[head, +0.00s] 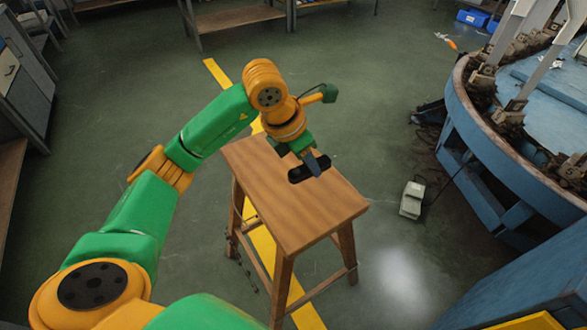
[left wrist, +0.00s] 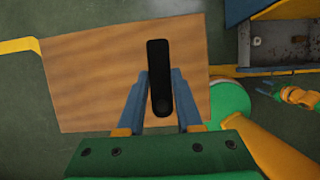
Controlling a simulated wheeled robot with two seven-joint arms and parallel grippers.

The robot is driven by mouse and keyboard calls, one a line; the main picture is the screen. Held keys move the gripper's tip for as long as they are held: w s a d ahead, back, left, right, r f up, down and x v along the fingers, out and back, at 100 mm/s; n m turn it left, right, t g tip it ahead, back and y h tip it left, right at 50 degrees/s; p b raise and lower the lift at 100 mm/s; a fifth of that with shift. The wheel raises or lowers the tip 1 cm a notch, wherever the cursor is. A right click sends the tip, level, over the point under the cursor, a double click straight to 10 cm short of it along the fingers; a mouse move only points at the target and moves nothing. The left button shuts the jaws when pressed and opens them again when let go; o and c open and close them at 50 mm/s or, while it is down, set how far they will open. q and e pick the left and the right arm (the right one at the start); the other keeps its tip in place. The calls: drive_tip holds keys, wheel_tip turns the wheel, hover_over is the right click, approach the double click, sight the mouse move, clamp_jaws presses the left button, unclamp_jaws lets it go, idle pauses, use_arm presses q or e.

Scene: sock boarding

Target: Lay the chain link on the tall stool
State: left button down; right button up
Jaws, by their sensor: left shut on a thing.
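The chain link (head: 297,175) is a small black elongated piece with rounded ends. It is over the wooden top of the tall stool (head: 290,209). My left gripper (head: 311,166) is shut on it from above, with the fingers on either side of its middle. In the left wrist view, the link (left wrist: 158,55) lies lengthwise between the fingers of my left gripper (left wrist: 161,78), and the stool top (left wrist: 90,80) shows behind it. I cannot tell whether the link touches the wood.
A round blue machine (head: 464,117) stands on the right, with a pale pedal box (head: 412,199) on the floor between it and the stool. A bench (head: 238,19) stands at the back and grey cabinets (head: 25,90) at the left. The rest of the stool top is bare.

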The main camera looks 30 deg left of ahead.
use_arm(q)
drive_tip(key=a+f, duration=0.1)
drive_tip(key=f, duration=0.1)
drive_tip(key=w+a+f, duration=0.1)
drive_tip(key=a+f, duration=0.1)
drive_tip(key=w+a+f, duration=0.1)
drive_tip(key=f, duration=0.1)
drive_tip(key=shift+a+f, duration=0.2)
drive_tip(key=shift+f, duration=1.3)
drive_tip(key=shift+d, duration=0.1)
drive_tip(key=c, duration=0.6)
unclamp_jaws()
drive_tip(key=shift+r, duration=0.3)
drive_tip(key=v, duration=1.1)
drive_tip(key=shift+s+r+p, duration=0.15)
drive_tip(key=shift+r+p, duration=0.05)
drive_tip(key=shift+p, duration=0.15)
